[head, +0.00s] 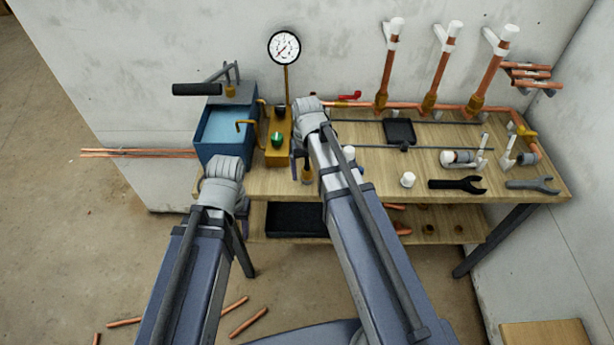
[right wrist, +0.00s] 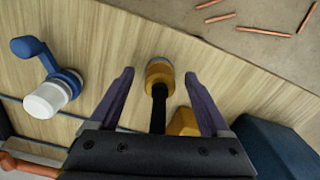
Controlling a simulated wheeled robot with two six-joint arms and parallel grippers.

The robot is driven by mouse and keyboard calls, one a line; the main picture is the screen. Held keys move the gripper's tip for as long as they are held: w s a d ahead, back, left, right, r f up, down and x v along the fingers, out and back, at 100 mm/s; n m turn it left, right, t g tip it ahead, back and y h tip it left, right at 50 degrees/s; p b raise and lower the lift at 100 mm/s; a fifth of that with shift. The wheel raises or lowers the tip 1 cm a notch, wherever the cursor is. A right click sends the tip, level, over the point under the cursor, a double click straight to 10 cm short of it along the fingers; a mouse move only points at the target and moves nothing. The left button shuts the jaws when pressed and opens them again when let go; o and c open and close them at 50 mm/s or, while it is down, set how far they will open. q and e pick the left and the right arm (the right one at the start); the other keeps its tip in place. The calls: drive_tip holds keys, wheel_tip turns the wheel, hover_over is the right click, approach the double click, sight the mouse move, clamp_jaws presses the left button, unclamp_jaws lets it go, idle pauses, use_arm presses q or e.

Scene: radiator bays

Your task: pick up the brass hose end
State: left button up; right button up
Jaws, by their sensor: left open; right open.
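The brass hose end (right wrist: 159,73) shows in the right wrist view as a short brass fitting with a pale end face, on a black hose. In the head view the brass hose end (head: 307,175) is at the bench's front edge, partly hidden by my right arm. My right gripper (right wrist: 160,74) is open, with one finger on each side of the hose end and a gap to both. In the head view my right gripper (head: 302,160) is largely covered by its wrist. My left gripper (head: 238,200) is near the front of the blue tank, its fingers mostly hidden; it holds nothing visible.
The blue tank (head: 226,132) with its brass block (head: 278,137) and gauge (head: 284,48) stands left on the bench (head: 390,165). A blue-handled white valve (right wrist: 48,95) lies beside my right gripper. Wrenches (head: 458,184), a white cap (head: 408,179) and copper pipework (head: 430,103) are further right.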

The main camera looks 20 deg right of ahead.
drive_tip(key=c, duration=1.1)
drive_tip(key=shift+r, duration=0.15)
wheel_tip(320, 180, up, 10)
drive_tip(key=p, duration=1)
drive_tip(key=shift+c, duration=0.2)
drive_tip(key=shift+r, duration=0.1)
wheel_tip(320, 180, up, 5)
drive_tip(key=p, duration=0.5)
hover_over(307, 169)
drive_tip(key=shift+f, duration=0.2)
